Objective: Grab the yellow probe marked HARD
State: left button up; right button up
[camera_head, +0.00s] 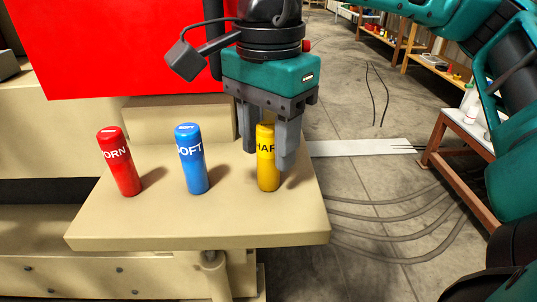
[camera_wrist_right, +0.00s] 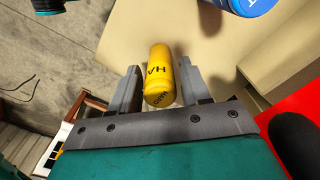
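The yellow probe (camera_head: 267,172) stands upright at the right end of a beige shelf (camera_head: 200,225). In the right wrist view the fingers of the right gripper (camera_wrist_right: 158,84) are apart, with a narrow gap on either side of the probe. My left gripper is not in view.
A blue probe marked SOFT (camera_head: 191,160) and a red probe (camera_head: 119,163) whose visible letters read "ORN" stand to the left on the shelf. A red panel (camera_head: 120,50) rises behind. Grey cables (camera_head: 400,215) lie on the floor at right, near a small table (camera_head: 470,130).

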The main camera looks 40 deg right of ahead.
grip_shut()
jog(key=shift+r, duration=0.15)
